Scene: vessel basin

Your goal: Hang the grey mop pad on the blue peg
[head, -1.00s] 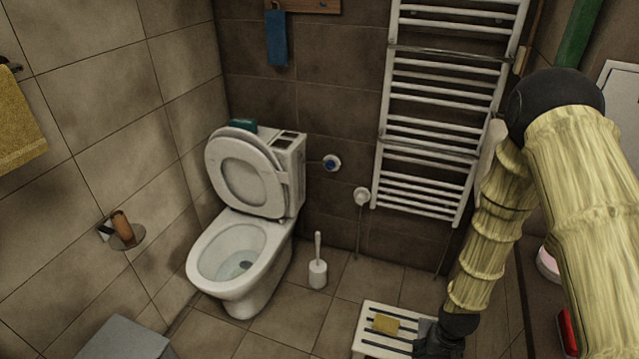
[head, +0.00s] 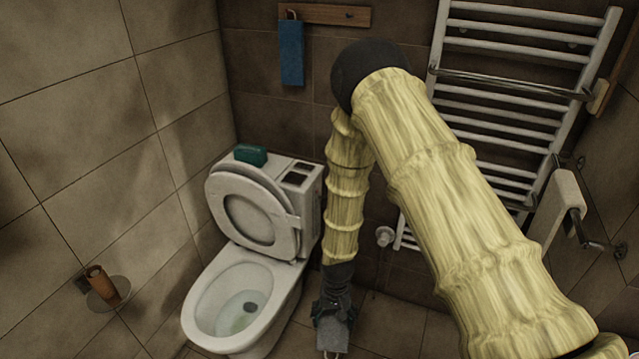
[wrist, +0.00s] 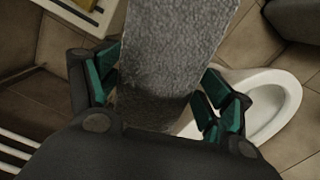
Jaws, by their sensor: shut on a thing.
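My gripper (head: 333,312) hangs low beside the toilet in the head view, pointing down. It is shut on the grey mop pad (head: 332,336), which shows just below the fingers. In the wrist view the pad (wrist: 170,45) is a speckled grey slab between the green-padded fingers (wrist: 163,90). A wooden rail (head: 322,14) is on the back wall, well above my gripper. A small dark, bluish peg (head: 349,15) sticks out at its right and looks bare. A blue cloth (head: 291,52) hangs at the rail's left end.
The toilet (head: 232,300) stands left of my gripper, lid up, with a green box (head: 250,154) on its tank. A white towel radiator (head: 510,90) is on the wall to the right, partly behind my arm. A paper roll (head: 567,205) hangs at far right.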

